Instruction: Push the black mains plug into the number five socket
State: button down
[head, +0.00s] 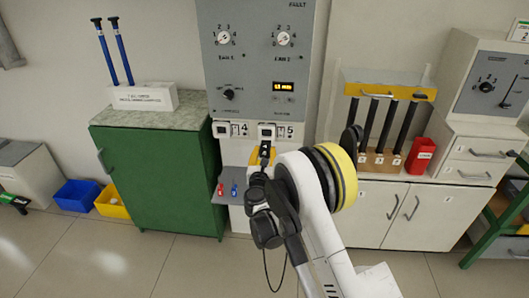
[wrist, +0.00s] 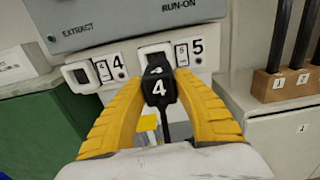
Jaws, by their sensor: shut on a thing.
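My gripper (head: 262,156) is shut on the black mains plug (wrist: 158,88), with a yellow finger on each side of it. The plug has a white number 4 on its face and also shows in the head view (head: 265,148). The number five socket (wrist: 151,49) is a white-framed dark outlet, left of its 5 label, at the bottom of the grey panel. The plug's far end overlaps the socket's lower part in the wrist view. I cannot tell whether they touch. The socket also shows in the head view (head: 267,131).
The number four socket (wrist: 79,75) sits just left, empty. The grey control panel (head: 255,60) rises above. A green cabinet (head: 165,180) stands left. A rack with black rods (head: 384,125) and a red container (head: 420,155) are on the right. A thin black cable (head: 266,270) hangs by my arm.

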aim_at(263, 154)
jog(key=shift+a, duration=0.4)
jog(key=shift+w+d, duration=0.15)
jog(key=shift+w, duration=2.7)
jog(key=shift+w, duration=1.6)
jog(key=c, duration=1)
grip_release()
jog(key=shift+o, duration=0.2)
jog(key=shift+s, duration=0.1)
jog(key=s, duration=1.1)
jog(key=shift+s, duration=0.4)
